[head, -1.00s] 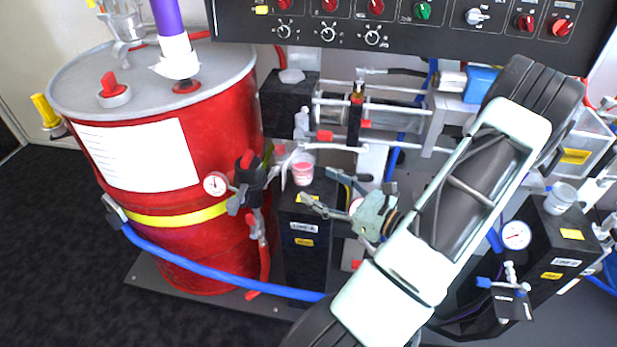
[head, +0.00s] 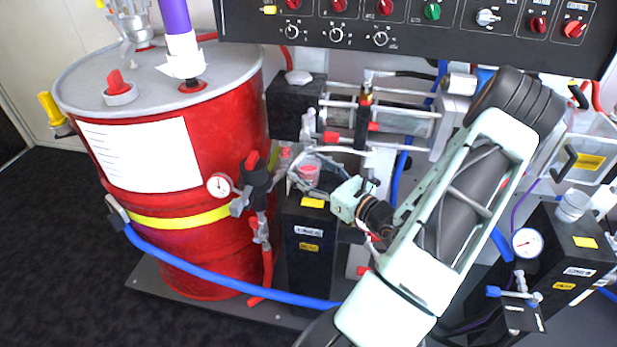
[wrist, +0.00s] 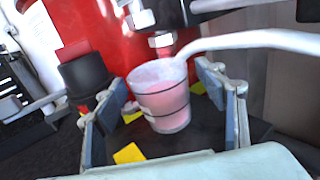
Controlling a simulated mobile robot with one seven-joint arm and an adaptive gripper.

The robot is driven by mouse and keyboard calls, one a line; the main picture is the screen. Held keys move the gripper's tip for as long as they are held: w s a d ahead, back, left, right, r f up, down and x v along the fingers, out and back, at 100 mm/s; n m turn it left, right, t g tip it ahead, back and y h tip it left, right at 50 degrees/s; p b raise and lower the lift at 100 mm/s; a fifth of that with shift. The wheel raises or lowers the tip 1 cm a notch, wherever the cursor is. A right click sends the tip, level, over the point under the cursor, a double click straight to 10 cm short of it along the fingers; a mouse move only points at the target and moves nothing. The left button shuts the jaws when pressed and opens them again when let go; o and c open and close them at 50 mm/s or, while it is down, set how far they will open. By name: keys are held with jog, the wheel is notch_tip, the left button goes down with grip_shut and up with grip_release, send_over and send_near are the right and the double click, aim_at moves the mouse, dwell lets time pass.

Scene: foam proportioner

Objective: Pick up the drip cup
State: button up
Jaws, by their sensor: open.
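The drip cup is a small clear cup with pink liquid (head: 308,177), standing on top of the left black box (head: 307,240). In the wrist view the cup (wrist: 163,104) is slightly tilted in the picture and has dark lines around it. My gripper (head: 318,172) is open at the cup. In the wrist view its blue-padded fingers (wrist: 168,88) stand on either side of the cup, with a gap visible on both sides. A white curved spout (wrist: 250,40) reaches over the cup's rim. The fingers partly hide the cup in the head view.
A red drum (head: 165,200) with a gauge (head: 219,184) and a valve stands left of the cup. Pipes and a clear cylinder lie behind. A blue hose (head: 220,278) crosses in front.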

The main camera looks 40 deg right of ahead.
jog(key=shift+w, duration=0.25)
jog(key=c, duration=1.4)
jog(key=shift+c, duration=0.3)
jog(key=shift+r, duration=0.15)
